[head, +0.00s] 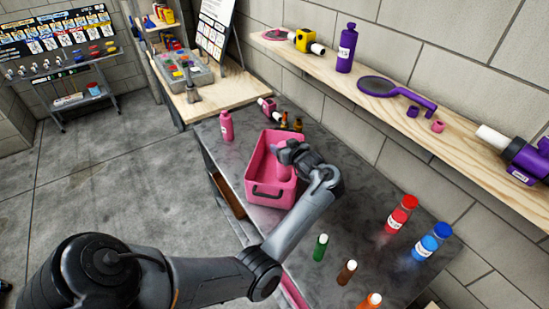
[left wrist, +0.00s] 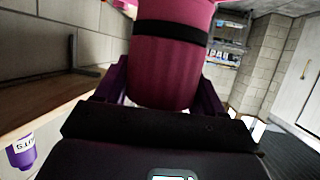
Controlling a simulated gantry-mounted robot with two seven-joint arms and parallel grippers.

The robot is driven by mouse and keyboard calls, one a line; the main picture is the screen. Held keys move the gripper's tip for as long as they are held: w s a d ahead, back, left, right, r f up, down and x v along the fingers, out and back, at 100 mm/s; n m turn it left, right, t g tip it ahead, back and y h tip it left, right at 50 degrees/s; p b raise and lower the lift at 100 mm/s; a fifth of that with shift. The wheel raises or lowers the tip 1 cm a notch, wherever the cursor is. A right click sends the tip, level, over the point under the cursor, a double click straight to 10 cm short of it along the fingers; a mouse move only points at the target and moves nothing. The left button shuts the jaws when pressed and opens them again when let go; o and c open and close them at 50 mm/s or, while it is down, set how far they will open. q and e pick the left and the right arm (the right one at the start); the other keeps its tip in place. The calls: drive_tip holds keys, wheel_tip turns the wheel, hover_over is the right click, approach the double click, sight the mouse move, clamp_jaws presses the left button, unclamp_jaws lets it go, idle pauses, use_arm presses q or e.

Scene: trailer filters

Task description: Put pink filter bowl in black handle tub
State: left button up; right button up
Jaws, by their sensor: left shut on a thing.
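The pink tub (head: 258,199) with a black handle on its near end stands on the grey metal table in the head view. My left gripper (head: 287,157) is over the tub, near its right long side. In the left wrist view, my left gripper (left wrist: 163,84) is shut on a pink rounded cylinder with a black band, which looks like the pink filter bowl (left wrist: 165,72). My right gripper is not in view.
A pink bottle (head: 226,126) and small dark bottles (head: 298,124) stand beyond the tub. Red (head: 397,220) and blue bottles (head: 426,246) stand to the right, with green, brown and orange ones nearer. A wooden shelf (head: 395,68) along the wall holds purple items.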

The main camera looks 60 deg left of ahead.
sight(283, 168)
use_arm(q)
drive_tip(key=f+b, duration=0.1)
drive_tip(key=f, duration=0.7)
drive_tip(key=shift+a, duration=0.2)
drive_tip(key=shift+w+f+b, duration=0.1)
drive_tip(key=shift+f+b, duration=0.25)
drive_tip(key=shift+f, duration=1.4)
drive_tip(key=shift+f, duration=0.1)
drive_tip(key=o, duration=1.6)
